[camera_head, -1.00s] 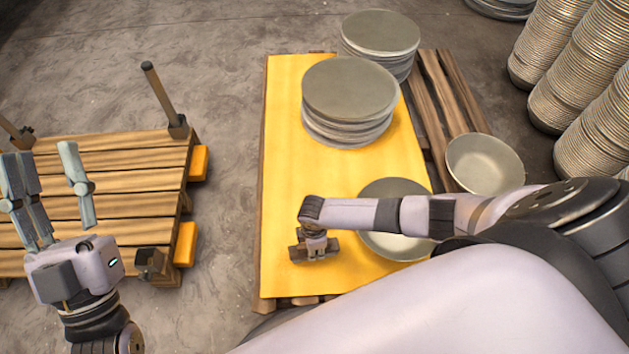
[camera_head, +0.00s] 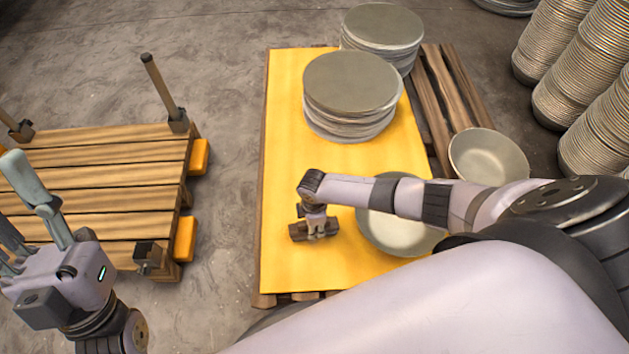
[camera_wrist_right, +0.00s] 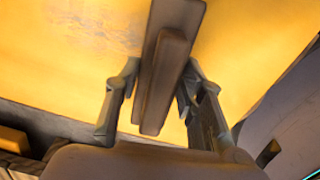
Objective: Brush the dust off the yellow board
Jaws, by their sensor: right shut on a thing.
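The yellow board (camera_head: 285,150) lies on a wooden pallet in the middle of the head view. My right gripper (camera_head: 314,222) is over its lower middle, shut on a brown brush (camera_head: 300,232). In the right wrist view the brush (camera_wrist_right: 165,75) sits between the two fingers, over the board (camera_wrist_right: 60,60). A faint greyish patch, perhaps dust, shows on the board at the top of that view. Whether the brush touches the board is hard to tell. My left gripper (camera_head: 25,215) is open and empty at the left edge, partly cut off.
A stack of round metal plates (camera_head: 352,85) stands on the board, with another stack (camera_head: 382,25) behind. A bowl (camera_head: 385,235) lies partly under my right arm, and another bowl (camera_head: 488,158) sits right of it. A wooden pallet (camera_head: 100,160) with posts is at left.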

